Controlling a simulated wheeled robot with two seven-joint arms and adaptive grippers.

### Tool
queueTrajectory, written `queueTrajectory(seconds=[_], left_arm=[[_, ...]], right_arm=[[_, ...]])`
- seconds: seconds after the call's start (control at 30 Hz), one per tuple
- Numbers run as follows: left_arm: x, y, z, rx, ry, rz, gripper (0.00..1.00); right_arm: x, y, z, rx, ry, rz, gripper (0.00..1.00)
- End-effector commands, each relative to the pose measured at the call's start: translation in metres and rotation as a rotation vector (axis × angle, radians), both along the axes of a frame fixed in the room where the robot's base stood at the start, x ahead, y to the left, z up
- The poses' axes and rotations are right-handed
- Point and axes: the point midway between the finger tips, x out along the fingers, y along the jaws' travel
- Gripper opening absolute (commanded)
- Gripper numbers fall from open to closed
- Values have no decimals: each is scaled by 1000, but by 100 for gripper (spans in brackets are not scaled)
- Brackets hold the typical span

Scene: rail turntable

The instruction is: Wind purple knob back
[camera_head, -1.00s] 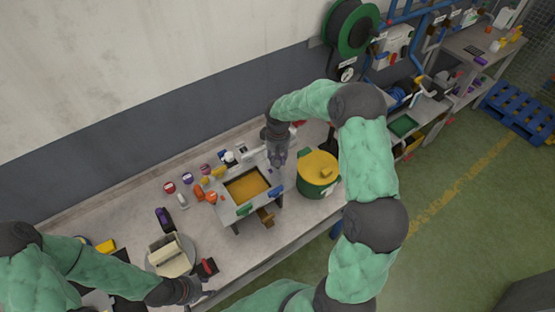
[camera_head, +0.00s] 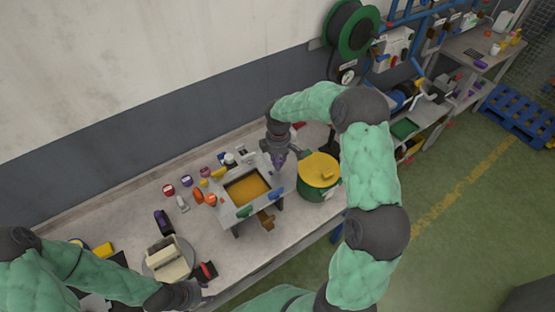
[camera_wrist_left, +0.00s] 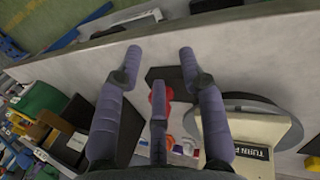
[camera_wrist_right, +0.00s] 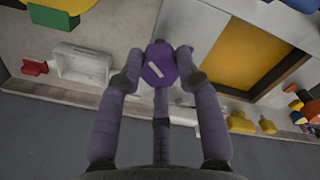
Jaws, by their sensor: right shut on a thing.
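The purple knob (camera_wrist_right: 159,66) shows in the right wrist view, faceted, with a pale pointer bar on its face. My right gripper (camera_wrist_right: 158,58) is closed around it, fingers on both sides. In the head view my right gripper (camera_head: 278,158) is at the back right corner of the box with the orange-yellow inside (camera_head: 247,187), left of the green pot with a yellow lid (camera_head: 319,172). The knob is mostly hidden there by the fingers. My left gripper (camera_wrist_left: 160,55) is open, with a red part on a dark block (camera_wrist_left: 161,92) beyond its fingers.
A round turntable (camera_head: 154,273) with a cream block (camera_head: 169,252) stands near my left gripper. Several small coloured items lie left of the box, with a dark purple-topped object (camera_head: 163,221) farther left. The front bench strip is mostly clear.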

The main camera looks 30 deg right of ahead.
Motion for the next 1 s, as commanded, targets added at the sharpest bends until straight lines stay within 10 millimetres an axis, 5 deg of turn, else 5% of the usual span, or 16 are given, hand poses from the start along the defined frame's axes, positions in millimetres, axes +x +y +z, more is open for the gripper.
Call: queueTrajectory(seconds=[0.5, 1.0], left_arm=[[0, 0, 1, 0, 0, 0, 40], [0, 0, 3, 0, 0, 0, 40]], right_arm=[[-5, -2, -6, 3, 21, 423, 2], [-4, -3, -5, 2, 19, 564, 2]])
